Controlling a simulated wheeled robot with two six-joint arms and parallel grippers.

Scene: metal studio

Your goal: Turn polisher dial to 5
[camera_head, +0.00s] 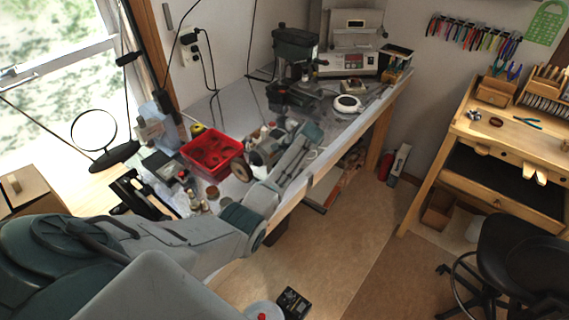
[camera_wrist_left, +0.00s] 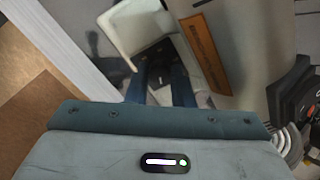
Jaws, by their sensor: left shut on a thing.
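The polisher (camera_head: 265,141) stands near the front edge of the workbench, partly covered by my left forearm, with a brown wheel (camera_head: 242,169) at its left end. In the left wrist view its pale housing (camera_wrist_left: 128,27) carries an orange label (camera_wrist_left: 206,54). My left gripper (camera_wrist_left: 162,72) has its two dark blue fingers at a dark recessed area of the housing, shut on the dial there. The dial is mostly hidden between the fingers, and I cannot read its setting. In the head view the fingertips are hard to make out. My right gripper is not in view.
A red tray (camera_head: 212,151) and small bottles lie left of the polisher. A jeweller's bench (camera_head: 500,130) and black chair (camera_head: 520,250) are at right. The floor between is mostly clear.

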